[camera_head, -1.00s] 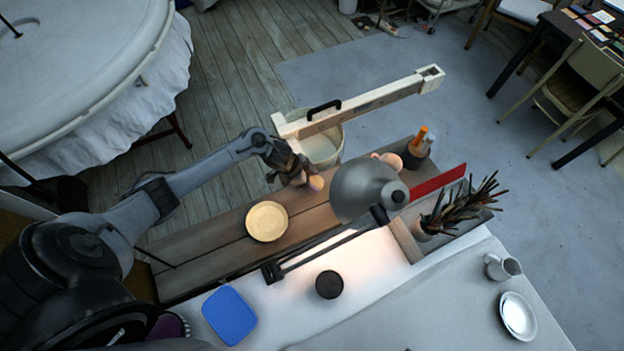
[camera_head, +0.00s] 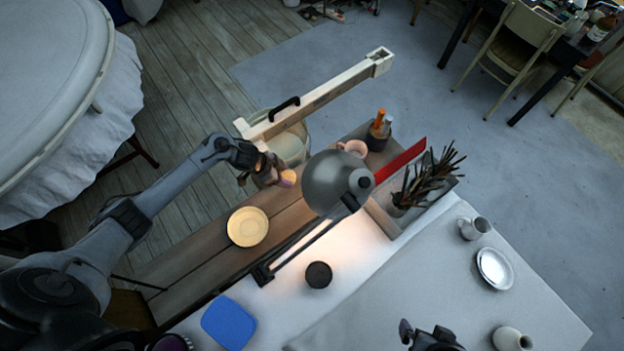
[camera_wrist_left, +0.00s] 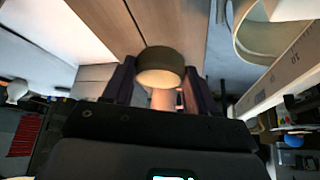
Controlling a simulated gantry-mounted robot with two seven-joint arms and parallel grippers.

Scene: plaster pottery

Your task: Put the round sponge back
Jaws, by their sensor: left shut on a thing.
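The round sponge (camera_head: 288,178) is a small tan disc at the tip of my left gripper (camera_head: 270,173), over the far part of the wooden bench. In the left wrist view the sponge (camera_wrist_left: 160,66) sits between the two dark fingers, which are shut on it. Its height above the planks is hard to tell. A pale yellow round dish (camera_head: 247,227) lies on the bench, nearer than the gripper and apart from it. Part of my right gripper (camera_head: 428,336) shows at the bottom edge; its jaws are not clear.
A grey lamp shade (camera_head: 325,185) hangs close to the right of my left gripper. A white beam (camera_head: 320,97) crosses above a bucket (camera_head: 290,150) behind it. Bare planks lie near the dish.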

